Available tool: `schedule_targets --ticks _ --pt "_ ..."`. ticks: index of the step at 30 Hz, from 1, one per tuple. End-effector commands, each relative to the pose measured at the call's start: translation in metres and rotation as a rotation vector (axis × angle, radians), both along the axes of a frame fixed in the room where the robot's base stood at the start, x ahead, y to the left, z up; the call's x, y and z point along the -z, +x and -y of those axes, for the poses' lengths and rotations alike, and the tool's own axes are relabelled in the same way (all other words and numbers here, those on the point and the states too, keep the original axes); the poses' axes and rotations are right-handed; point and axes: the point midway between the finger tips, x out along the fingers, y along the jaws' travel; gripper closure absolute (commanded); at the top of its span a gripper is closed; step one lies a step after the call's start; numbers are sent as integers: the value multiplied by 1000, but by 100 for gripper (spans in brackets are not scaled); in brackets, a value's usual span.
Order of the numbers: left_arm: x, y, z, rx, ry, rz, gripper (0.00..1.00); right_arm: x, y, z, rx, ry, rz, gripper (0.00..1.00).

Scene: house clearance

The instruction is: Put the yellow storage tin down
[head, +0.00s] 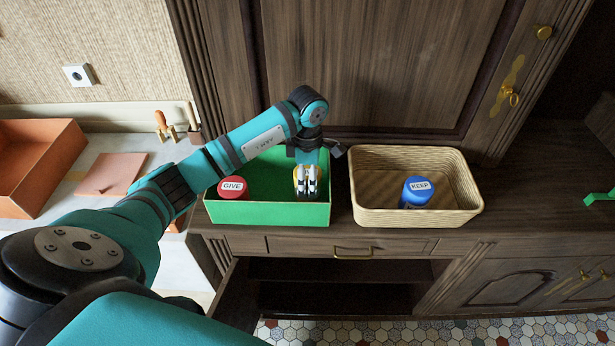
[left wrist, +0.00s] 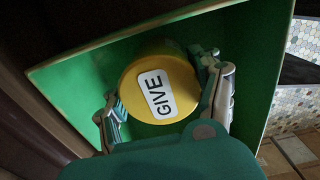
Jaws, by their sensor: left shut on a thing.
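The yellow storage tin (left wrist: 183,68) has a white label reading GIVE. In the left wrist view it sits between the two fingers of my left gripper (left wrist: 168,98), which is shut on it. In the head view the tin (head: 298,190) is mostly hidden behind my left gripper (head: 307,181). The tin is within the walls of the green box (head: 285,213); whether it touches the box floor cannot be told. My right gripper does not show.
A red tin (head: 233,188) labelled GIVE is in the green box, to the left. A wicker basket (head: 462,180) with a blue tin (head: 415,193) labelled KEEP stands to the right. An orange box (head: 38,165) is at far left. The cabinet top right of the basket has some free room.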

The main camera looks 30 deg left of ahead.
Motion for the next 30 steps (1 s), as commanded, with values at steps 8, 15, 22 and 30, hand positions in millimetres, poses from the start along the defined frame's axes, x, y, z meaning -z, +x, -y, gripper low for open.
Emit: schedule_targets --ticks 8,15,22,30 --pt "1 0 0 0 0 0 10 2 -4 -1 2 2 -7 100" --pt "1 0 0 0 0 0 10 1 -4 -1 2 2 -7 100" --pt "-21 2 0 2 1 7 10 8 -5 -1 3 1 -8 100" --pt "-80 1 0 1 1 7 10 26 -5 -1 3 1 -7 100"
